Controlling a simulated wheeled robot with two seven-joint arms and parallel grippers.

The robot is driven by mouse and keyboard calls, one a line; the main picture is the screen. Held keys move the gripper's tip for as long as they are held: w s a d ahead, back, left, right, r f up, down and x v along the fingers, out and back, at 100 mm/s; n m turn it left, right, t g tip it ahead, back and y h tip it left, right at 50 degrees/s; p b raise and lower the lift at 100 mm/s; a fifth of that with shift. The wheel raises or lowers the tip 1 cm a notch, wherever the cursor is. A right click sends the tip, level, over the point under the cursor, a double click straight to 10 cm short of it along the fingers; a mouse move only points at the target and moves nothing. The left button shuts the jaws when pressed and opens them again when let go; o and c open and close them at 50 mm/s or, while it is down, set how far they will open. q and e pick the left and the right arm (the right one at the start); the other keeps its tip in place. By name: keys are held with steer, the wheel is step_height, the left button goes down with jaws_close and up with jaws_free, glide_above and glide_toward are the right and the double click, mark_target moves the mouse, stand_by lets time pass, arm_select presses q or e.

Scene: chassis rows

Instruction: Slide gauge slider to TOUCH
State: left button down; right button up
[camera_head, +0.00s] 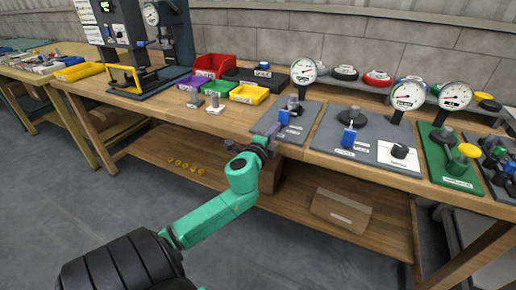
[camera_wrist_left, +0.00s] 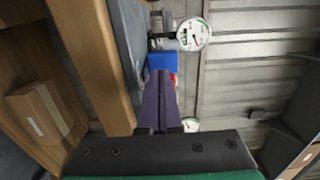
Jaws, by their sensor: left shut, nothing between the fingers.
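The blue slider (camera_head: 284,117) stands on a grey panel (camera_head: 304,131) with a round white dial gauge (camera_head: 303,72) behind it. In the left wrist view the blue slider block (camera_wrist_left: 161,62) is straight ahead of the fingertips, with the gauge (camera_wrist_left: 193,34) beyond it. My left gripper (camera_head: 274,129) is shut and empty, its purple fingers at the near side of the slider. In the wrist view the closed fingertips (camera_wrist_left: 160,74) look very close to the block; I cannot tell whether they touch. The TOUCH marking is not legible. My right gripper is not in view.
To the right, another grey panel has a second blue slider (camera_head: 348,136) and gauge (camera_head: 407,94). A white panel with a black knob (camera_head: 399,151) and a green panel (camera_head: 448,171) follow. Yellow (camera_head: 249,94) and red (camera_head: 213,65) bins stand to the left. The bench edge lies below my wrist.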

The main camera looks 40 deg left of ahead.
arm_select(q)
steer(key=v, duration=1)
steer(key=s+a+f+n+g+h, duration=0.1)
steer(key=s+f+n+g, duration=0.2)
steer(key=f, duration=1.2)
steer(key=s+a+f+n+g+h, duration=0.1)
steer(key=f+n+g, duration=0.25)
steer(key=f, duration=1.15)
steer(key=s+d+f+n+g+h, duration=0.1)
steer(key=s+d+f+g, duration=0.15)
steer(key=f, duration=0.45)
steer(key=s+d+f+n+g, duration=0.1)
steer(key=s+f, duration=0.3)
steer(key=f, duration=0.3)
steer(key=s+d+f+n+g+h, duration=0.1)
steer(key=s+d+f+n+g, duration=0.15)
steer(key=s+d+f, duration=0.4)
steer(key=s+d+f+n+g+h, duration=0.1)
steer(key=s+d+f+g+h, duration=0.2)
steer(key=s+f, duration=0.7)
steer(key=s+r+p, duration=0.3)
steer(key=r+p, duration=0.5)
steer(key=s+r+y+p, duration=0.1)
steer(key=s+r+p, duration=0.2)
steer(key=r+p, duration=0.5)
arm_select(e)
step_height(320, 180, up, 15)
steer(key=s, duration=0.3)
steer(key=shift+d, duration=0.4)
